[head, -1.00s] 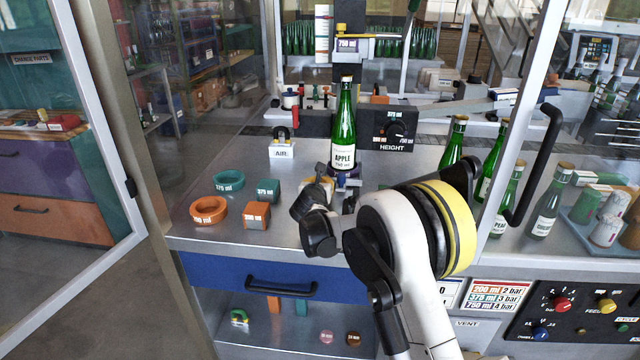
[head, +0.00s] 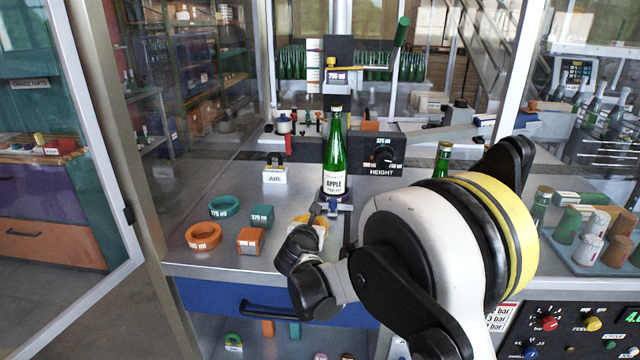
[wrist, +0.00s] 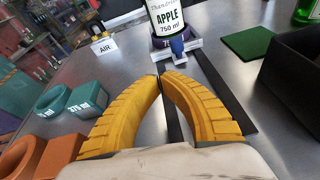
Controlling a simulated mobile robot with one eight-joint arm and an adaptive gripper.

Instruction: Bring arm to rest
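My arm (head: 430,235) reaches in from the lower right over the steel worktop (head: 215,280). In the wrist view my gripper (wrist: 160,78) has two yellow ribbed fingers that curve in, with tips meeting or nearly so. Nothing shows between them. In the head view its fingers are hard to make out behind the black wrist parts. Ahead of it the green APPLE 750 ml bottle (head: 335,160) stands upright on the machine's round seat. Its label also shows in the wrist view (wrist: 170,18), a little beyond the fingertips and apart from them.
Left of the gripper lie a green ring (head: 224,207), a green block (head: 261,217), an orange ring (head: 203,236) and an orange block (head: 250,240). The AIR block (head: 275,172) and HEIGHT panel (head: 383,155) stand behind. A tray with cups (head: 590,262) is at right.

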